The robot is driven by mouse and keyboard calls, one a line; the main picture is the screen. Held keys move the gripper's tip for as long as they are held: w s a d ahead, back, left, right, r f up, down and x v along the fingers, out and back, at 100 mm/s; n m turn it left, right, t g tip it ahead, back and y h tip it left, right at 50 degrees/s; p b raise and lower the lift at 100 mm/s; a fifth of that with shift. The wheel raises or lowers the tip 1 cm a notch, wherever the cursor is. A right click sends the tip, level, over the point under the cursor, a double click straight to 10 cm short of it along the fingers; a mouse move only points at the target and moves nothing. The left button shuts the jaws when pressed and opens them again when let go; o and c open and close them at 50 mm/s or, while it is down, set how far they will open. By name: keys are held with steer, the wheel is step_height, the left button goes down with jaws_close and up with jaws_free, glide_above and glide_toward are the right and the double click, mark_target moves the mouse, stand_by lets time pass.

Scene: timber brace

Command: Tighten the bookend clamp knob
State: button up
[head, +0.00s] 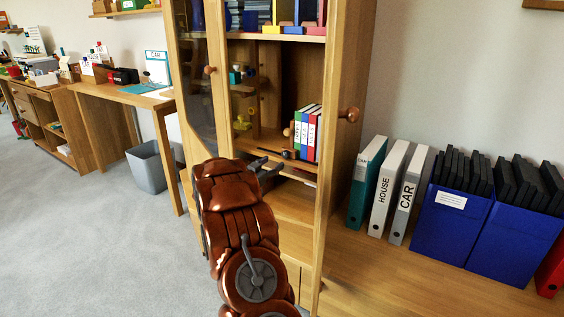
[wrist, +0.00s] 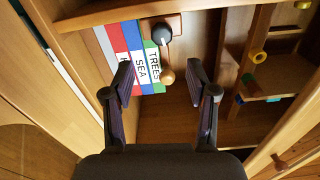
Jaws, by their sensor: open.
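Beside the green book, in the wrist view, is the bookend clamp, with a dark round part (wrist: 161,36) and a light wooden piece with a rounded end (wrist: 166,75). I cannot tell which is the knob. In the head view a small wooden round end (head: 287,131) shows left of the books, with a dark piece (head: 287,154) below it. The binders (wrist: 139,60), green, blue and red, stand upright on the cabinet shelf. My gripper (wrist: 162,77) is open and empty, its fingers apart on either side of the wooden end in the picture; contact cannot be told. It reaches the cabinet opening in the head view (head: 267,171).
A glass door (head: 192,80) is at the left. Small shelves with coloured items (wrist: 262,85) lie right of my gripper. Folders (head: 384,190) stand on the right counter.

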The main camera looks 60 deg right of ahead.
mark_target(284, 156)
steer(key=shift+n, duration=0.6)
steer(key=d, duration=0.2)
steer(key=d+b, duration=0.1)
steer(key=d, duration=0.1)
steer(key=d+f+b, duration=0.1)
steer(key=d, duration=0.1)
steer(key=shift+w+d, duration=0.2)
steer(key=shift+d, duration=0.15)
steer(key=shift+w+d+r, duration=0.1)
steer(key=shift+w+d, duration=0.05)
steer(key=shift+d, duration=0.75)
jaws_close()
